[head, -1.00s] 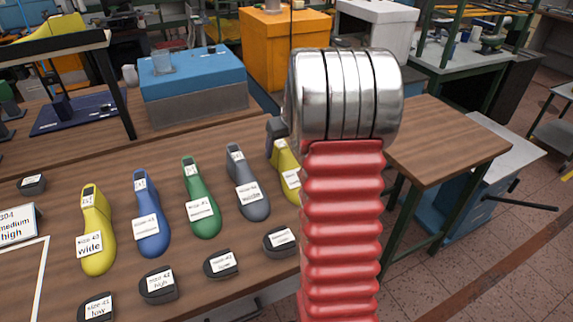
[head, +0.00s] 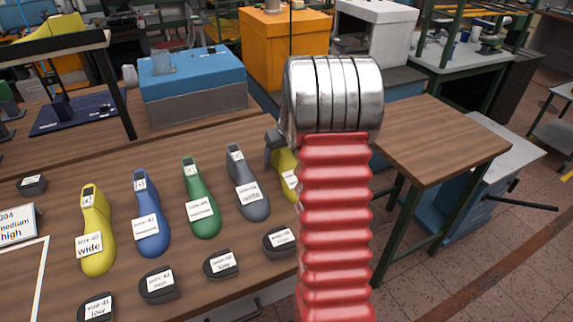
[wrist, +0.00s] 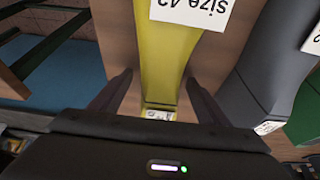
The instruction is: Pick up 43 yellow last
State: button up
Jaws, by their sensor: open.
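A yellow last (head: 287,163) stands at the right end of the row in the head view, partly hidden behind my red arm. In the wrist view the same yellow last (wrist: 165,60) lies between the two dark fingers of my gripper (wrist: 159,80), with a visible gap on each side. Its white size label is upside down and cut by the frame edge; the last digit is hard to read. My gripper is open and empty. Another yellow last (head: 98,225), labelled wide, stands at the left end of the row.
A grey last (head: 247,185) stands close beside the right-hand yellow one; it also shows in the wrist view (wrist: 255,75). Green (head: 201,200) and blue (head: 150,215) lasts stand further left. Several dark labelled pieces (head: 221,264) lie in front. The wooden table ends near my arm.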

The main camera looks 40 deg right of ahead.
jog(key=shift+r, duration=0.1)
jog(key=c, duration=1.7)
jog(key=shift+c, duration=0.2)
notch_tip(320, 180, up, 10)
jog(key=shift+r, duration=0.1)
jog(key=shift+s, duration=0.1)
dwell(0.3)
